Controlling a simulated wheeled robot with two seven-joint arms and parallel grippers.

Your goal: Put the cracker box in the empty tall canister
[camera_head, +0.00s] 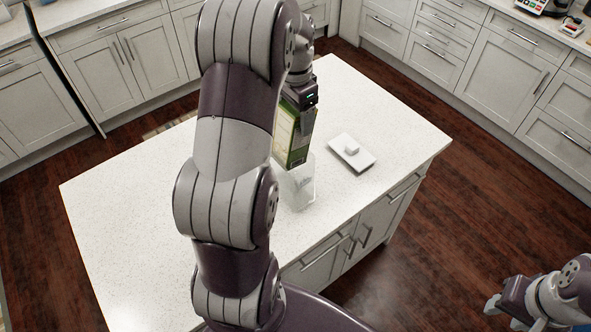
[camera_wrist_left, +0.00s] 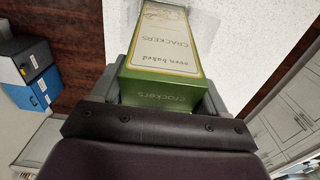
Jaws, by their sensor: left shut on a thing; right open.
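The green and cream cracker box (camera_head: 288,142) is upright in the head view, partly behind my left arm. The wrist view shows its "crackers" end and printed face (camera_wrist_left: 165,55). My left gripper (camera_head: 301,97) is shut on the box from above. The clear tall canister (camera_head: 303,188) stands on the island, just below the box. The box's lower end overlaps the canister's top in the picture; I cannot tell whether it is inside the rim. My right gripper (camera_head: 494,306) is open and empty at the lower right, away from the island.
A white square lid with a raised knob (camera_head: 353,152) lies on the white island top (camera_head: 120,215), right of the canister. Blue boxes (camera_wrist_left: 32,75) show at the left of the wrist view. Cabinets line the back, with dark wood floor (camera_head: 478,160) between.

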